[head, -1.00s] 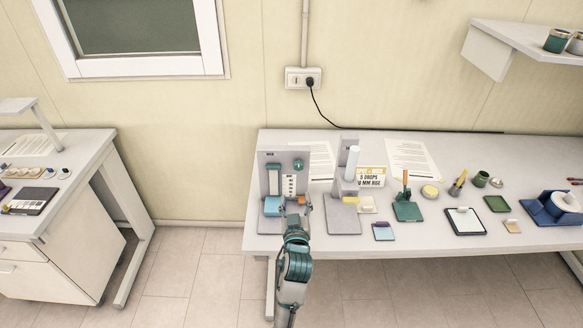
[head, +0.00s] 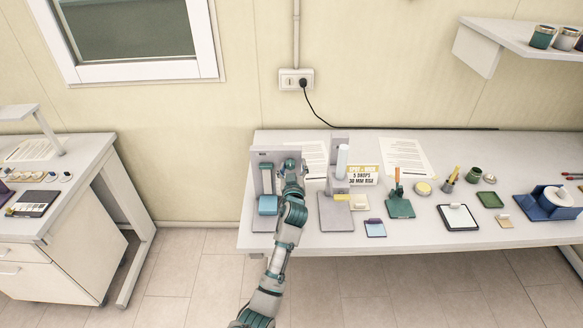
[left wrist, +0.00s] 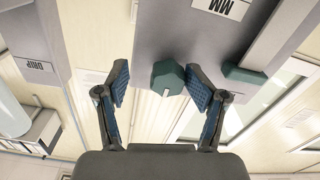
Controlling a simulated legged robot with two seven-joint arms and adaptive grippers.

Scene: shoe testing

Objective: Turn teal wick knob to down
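The teal wick knob (left wrist: 169,76) is on the grey upright panel (head: 262,160) of the wick unit. In the left wrist view it is a faceted teal knob with a short white mark near its lower edge. My left gripper (left wrist: 160,84) is open, its two blue-padded fingers on either side of the knob. A gap shows between the knob and the left finger; the right finger is close, and I cannot tell if it touches. In the head view my left gripper (head: 291,167) reaches the panel and mostly hides the knob. My right gripper is not in view.
A light blue block (head: 267,205) sits at the unit's base, left of my arm. A grey stand with a white cylinder (head: 342,160) is close on the right.

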